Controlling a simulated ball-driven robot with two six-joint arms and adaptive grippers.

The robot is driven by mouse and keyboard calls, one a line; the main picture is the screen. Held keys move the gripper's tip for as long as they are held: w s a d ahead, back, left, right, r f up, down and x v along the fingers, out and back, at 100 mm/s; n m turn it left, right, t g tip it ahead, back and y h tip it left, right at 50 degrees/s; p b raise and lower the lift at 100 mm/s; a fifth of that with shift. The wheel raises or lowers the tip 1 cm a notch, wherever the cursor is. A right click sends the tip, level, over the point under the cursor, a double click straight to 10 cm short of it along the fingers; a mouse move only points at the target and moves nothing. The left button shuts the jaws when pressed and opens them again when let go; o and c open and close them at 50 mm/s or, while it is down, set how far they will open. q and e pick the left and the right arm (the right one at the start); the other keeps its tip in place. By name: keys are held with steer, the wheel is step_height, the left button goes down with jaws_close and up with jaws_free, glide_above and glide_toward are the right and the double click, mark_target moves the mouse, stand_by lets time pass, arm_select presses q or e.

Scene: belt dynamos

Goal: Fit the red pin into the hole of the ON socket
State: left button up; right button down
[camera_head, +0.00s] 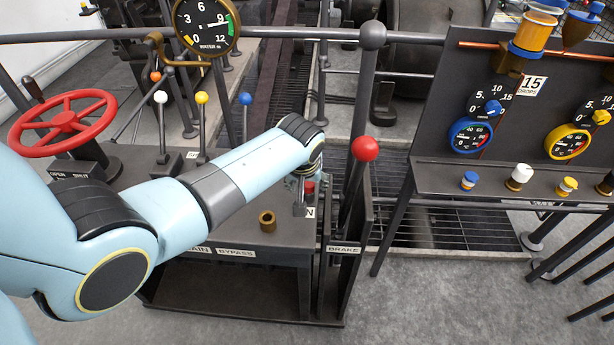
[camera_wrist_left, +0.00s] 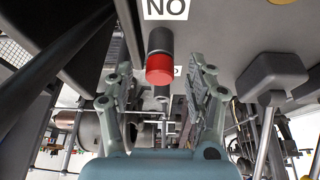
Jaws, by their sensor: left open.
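The red pin (camera_head: 309,187) stands upright at the right end of the dark bench, right behind the ON label (camera_head: 311,212). In the left wrist view its red part (camera_wrist_left: 159,68) meets a dark cylinder (camera_wrist_left: 160,40) beside the label, which appears upside down. The hole is hidden, so I cannot tell how deep the pin sits. My left gripper (camera_wrist_left: 160,90) is open, with one finger on each side of the pin and gaps showing. In the head view my left arm partly covers this spot. My right gripper is out of view.
An empty-looking brass collar (camera_head: 267,222) stands on the bench left of the pin. The red-balled BRAKE lever (camera_head: 365,149) rises close on the right. Several coloured-ball levers and a red handwheel (camera_head: 63,122) are left and behind. A gauge panel (camera_head: 520,120) stands far right.

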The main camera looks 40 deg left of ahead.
arm_select(q)
steer(key=v, duration=1.1)
steer(key=shift+s+r, duration=0.2)
steer(key=shift+r, duration=0.15)
steer(key=shift+d, duration=0.1)
